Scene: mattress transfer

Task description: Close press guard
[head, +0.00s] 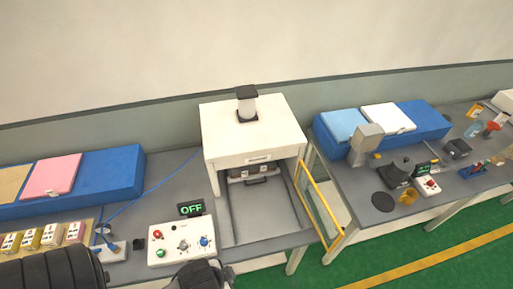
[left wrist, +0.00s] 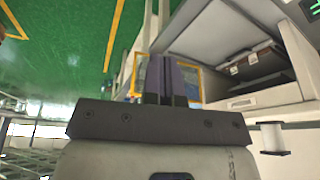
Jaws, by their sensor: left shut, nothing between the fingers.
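The press (head: 253,130) is a white box on a grey bench, with a dark-topped cylinder on its roof. Its guard (head: 319,203) is a clear panel in a yellow frame. The guard stands swung open at the right side of the press front, so the inside of the press is exposed. My left gripper (left wrist: 165,78) is shut and empty in the left wrist view. Its fingers overlap the yellow guard frame (left wrist: 199,86) in that view; I cannot tell whether they touch. In the head view its fingertips are not clear. My right gripper is not in view.
A control box (head: 182,241) with buttons and an OFF display (head: 191,209) sits left of the press opening. A blue block with a pink pad (head: 52,176) lies at left. The right bench (head: 350,175) holds several tools. Green floor (head: 380,251) lies between and before the benches.

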